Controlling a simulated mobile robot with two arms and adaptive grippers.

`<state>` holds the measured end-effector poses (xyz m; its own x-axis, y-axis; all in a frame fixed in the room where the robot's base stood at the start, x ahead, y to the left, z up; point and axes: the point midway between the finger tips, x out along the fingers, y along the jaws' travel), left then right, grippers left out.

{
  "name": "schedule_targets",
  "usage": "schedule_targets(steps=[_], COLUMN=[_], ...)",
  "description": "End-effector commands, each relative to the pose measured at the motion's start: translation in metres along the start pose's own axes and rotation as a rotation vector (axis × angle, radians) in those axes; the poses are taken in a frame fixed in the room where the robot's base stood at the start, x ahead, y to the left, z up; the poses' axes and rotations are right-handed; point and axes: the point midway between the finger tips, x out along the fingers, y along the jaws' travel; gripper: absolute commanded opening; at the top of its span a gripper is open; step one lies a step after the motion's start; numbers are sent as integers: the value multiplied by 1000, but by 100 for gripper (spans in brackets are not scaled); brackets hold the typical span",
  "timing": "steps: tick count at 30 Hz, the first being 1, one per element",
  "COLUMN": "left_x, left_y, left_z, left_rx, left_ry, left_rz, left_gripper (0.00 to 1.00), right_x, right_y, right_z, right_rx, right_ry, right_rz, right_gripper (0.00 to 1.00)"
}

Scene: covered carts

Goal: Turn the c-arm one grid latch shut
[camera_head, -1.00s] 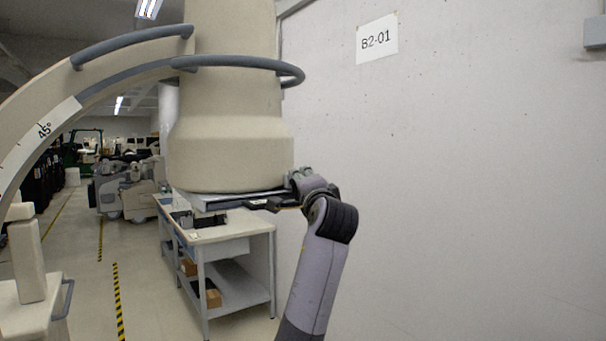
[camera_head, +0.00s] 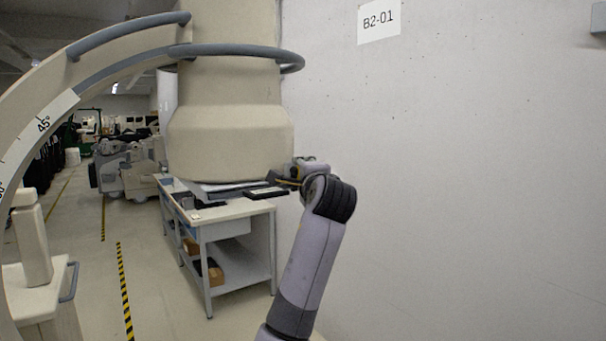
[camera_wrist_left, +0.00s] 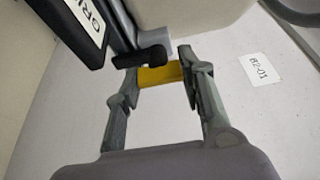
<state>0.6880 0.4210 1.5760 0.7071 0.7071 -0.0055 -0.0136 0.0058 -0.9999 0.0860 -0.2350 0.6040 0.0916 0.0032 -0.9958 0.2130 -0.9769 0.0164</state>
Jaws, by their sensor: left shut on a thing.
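The c-arm's beige detector housing (camera_head: 230,140) hangs from its curved arm, with a flat grid tray under its lower face (camera_head: 225,186). My left gripper (camera_head: 284,181) is at the right end of this underside. In the left wrist view the left gripper (camera_wrist_left: 158,74) has its two grey fingers on either side of a yellow latch piece (camera_wrist_left: 160,75) and is shut on it. A black knob (camera_wrist_left: 150,57) sits just beyond the yellow piece, beside a dark part with a partly cut-off "GRI" label (camera_wrist_left: 88,18). My right gripper is not in view.
A pale wall with a "B2-01" sign (camera_head: 379,21) stands close behind and to the right of my arm. A workbench (camera_head: 235,211) with a lower shelf stands below the housing. Striped floor tape (camera_head: 123,290) runs along the open aisle at left.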

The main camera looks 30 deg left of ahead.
Motion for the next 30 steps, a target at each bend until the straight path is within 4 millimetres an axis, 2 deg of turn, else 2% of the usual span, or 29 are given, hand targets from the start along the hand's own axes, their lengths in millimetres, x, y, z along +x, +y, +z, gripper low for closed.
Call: schedule_targets(steps=[2, 3, 11, 19, 23, 26, 30], left_x=[0, 0, 0, 0, -7, -22, -51], left_y=[0, 0, 0, 0, 0, 0, 0], left_z=[0, 0, 0, 0, -1, -1, -1], left_rx=[3, 3, 1, 0, 0, -2, -1], left_ry=[0, 0, 0, 0, 1, 2, 3], left_rz=[0, 0, 0, 0, -1, -2, -2], left_gripper=[8, 39, 56, 57, 57, 57, 57], right_x=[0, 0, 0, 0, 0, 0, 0], right_y=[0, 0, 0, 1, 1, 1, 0], right_z=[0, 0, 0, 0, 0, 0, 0], right_rx=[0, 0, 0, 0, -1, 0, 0], right_ry=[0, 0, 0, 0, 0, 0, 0], right_rz=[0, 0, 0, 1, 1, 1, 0], right_gripper=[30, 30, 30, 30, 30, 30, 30])
